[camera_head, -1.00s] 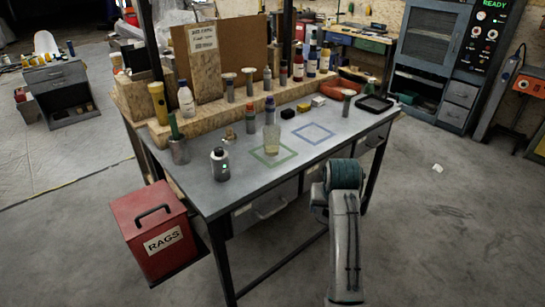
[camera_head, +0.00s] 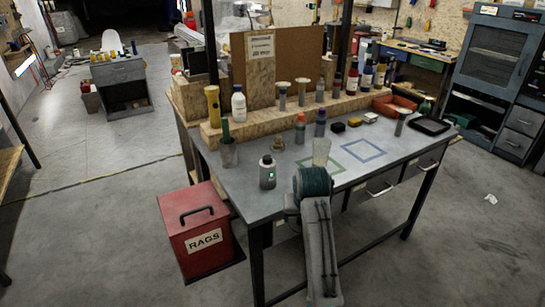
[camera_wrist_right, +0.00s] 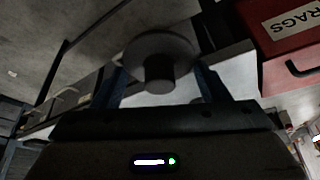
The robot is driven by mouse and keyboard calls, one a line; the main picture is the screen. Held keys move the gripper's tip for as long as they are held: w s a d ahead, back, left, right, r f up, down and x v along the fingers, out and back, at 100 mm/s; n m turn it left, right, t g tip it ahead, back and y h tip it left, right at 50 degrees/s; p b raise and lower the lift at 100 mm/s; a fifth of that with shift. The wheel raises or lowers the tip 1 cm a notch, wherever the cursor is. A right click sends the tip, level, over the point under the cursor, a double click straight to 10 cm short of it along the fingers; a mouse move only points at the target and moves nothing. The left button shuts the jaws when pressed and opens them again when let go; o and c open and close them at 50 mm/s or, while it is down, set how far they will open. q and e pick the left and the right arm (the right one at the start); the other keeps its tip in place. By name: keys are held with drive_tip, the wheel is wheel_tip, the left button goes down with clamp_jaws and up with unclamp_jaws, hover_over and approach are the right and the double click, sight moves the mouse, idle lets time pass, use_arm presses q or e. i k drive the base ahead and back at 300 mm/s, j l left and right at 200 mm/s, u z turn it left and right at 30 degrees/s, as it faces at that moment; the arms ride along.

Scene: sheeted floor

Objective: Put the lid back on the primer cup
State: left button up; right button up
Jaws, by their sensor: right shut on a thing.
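A pale translucent cup (camera_head: 321,152), which looks like the primer cup, stands upright in the green square on the grey workbench. My right gripper shows in the right wrist view (camera_wrist_right: 158,78), shut on a round dark grey lid (camera_wrist_right: 160,48) with a knob. In the head view my right arm's teal wrist (camera_head: 313,182) is in front of the bench's near edge, below the cup in the picture. It hides the fingers and lid there, so the gap between lid and cup cannot be judged. My left gripper is out of view.
A grey canister (camera_head: 267,173) with a green light stands left of my wrist. A small brownish object (camera_head: 278,145) and bottles (camera_head: 300,129) stand behind. A blue square (camera_head: 362,151) is empty. A red rags bin (camera_head: 200,230) stands at the bench's left front.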

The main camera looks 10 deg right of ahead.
sight(321, 154)
drive_tip(key=u, duration=0.7)
drive_tip(key=l, duration=2.7)
drive_tip(key=k, duration=0.05)
